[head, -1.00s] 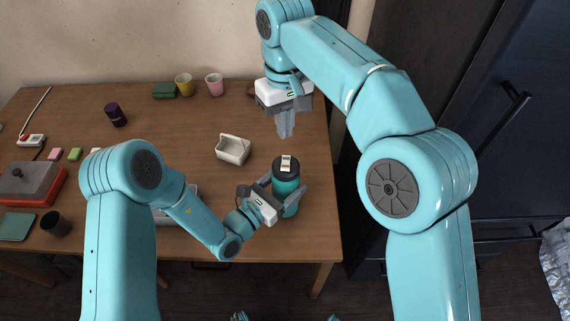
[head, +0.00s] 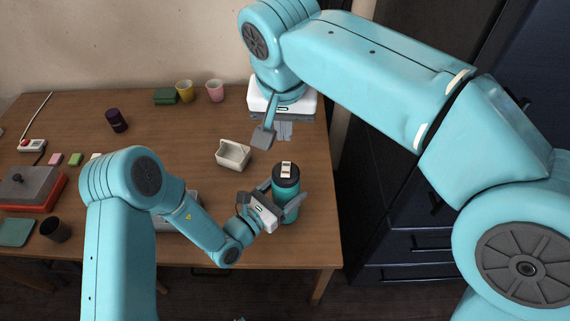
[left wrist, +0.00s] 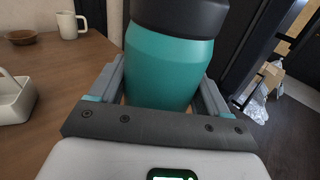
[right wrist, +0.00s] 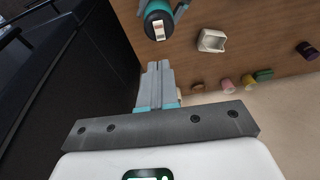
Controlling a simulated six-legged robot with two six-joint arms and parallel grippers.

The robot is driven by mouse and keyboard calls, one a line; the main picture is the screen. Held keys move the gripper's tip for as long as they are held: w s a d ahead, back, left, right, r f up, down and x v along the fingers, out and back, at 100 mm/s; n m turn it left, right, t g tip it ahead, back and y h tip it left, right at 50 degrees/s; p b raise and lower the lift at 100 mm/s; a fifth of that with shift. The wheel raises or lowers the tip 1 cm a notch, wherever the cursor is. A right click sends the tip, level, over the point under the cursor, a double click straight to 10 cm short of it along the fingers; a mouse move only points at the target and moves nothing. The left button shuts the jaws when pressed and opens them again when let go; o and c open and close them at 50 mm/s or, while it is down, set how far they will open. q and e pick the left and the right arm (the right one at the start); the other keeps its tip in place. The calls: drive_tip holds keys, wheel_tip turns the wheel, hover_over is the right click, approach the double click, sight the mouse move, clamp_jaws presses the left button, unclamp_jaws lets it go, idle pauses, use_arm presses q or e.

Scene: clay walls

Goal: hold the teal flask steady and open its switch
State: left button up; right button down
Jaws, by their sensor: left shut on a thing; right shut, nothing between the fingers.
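The teal flask (head: 284,205) stands upright near the right front of the table, with a dark cap and a pale switch (head: 286,169) on top. My left gripper (head: 283,203) is shut around the flask's body from the front left; the left wrist view shows the teal body (left wrist: 165,70) between both fingers. My right gripper (head: 284,130) is shut and empty, above the table behind the flask. In the right wrist view its closed fingers (right wrist: 158,70) point towards the flask top, where the switch (right wrist: 158,29) shows, with a clear gap between.
A white open box (head: 233,154) stands left of the flask. A yellow cup (head: 184,91), a pink cup (head: 215,90) and a green block (head: 165,96) are at the back. A dark cabinet (head: 400,190) lies to the right.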

approach(285, 173)
drive_tip(key=x, duration=0.5)
drive_tip(key=shift+w+f, duration=0.1)
drive_tip(key=shift+w, duration=0.25)
drive_tip(key=shift+f, duration=0.7)
drive_tip(key=shift+s+f, duration=0.25)
drive_tip(key=shift+f, duration=0.15)
drive_tip(key=shift+w+r, duration=0.1)
drive_tip(key=shift+w, duration=0.05)
drive_tip(key=shift+w+d+r, duration=0.1)
drive_tip(key=shift+w+r, duration=0.25)
drive_tip(key=shift+w, duration=0.25)
